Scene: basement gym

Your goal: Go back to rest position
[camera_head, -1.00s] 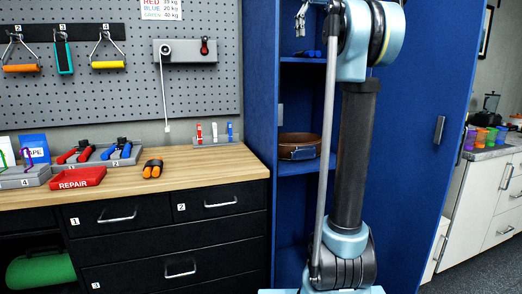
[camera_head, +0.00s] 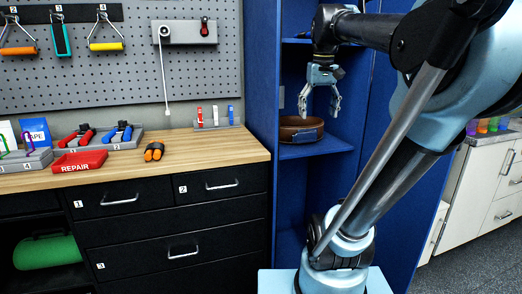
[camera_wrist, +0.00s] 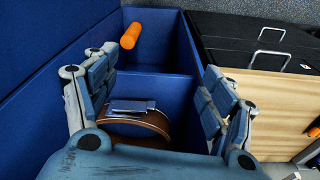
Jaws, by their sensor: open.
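My gripper (camera_head: 320,108) is open and empty, fingers pointing down, in front of the blue cabinet. In the wrist view my gripper (camera_wrist: 160,105) has its two fingers spread wide. A brown leather belt (camera_head: 300,131), coiled with a metal buckle, rests on a shelf of the blue cabinet below the fingers. The belt (camera_wrist: 158,124) also shows between the fingers in the wrist view, and looks apart from them.
The open blue cabinet (camera_head: 257,90) stands right of a wooden workbench (camera_head: 215,146) with black drawers. The bench holds a red REPAIR tray (camera_head: 80,161), orange-black grips (camera_head: 154,152) and a small tool holder (camera_head: 217,123). An orange cylinder (camera_wrist: 131,36) lies inside the cabinet.

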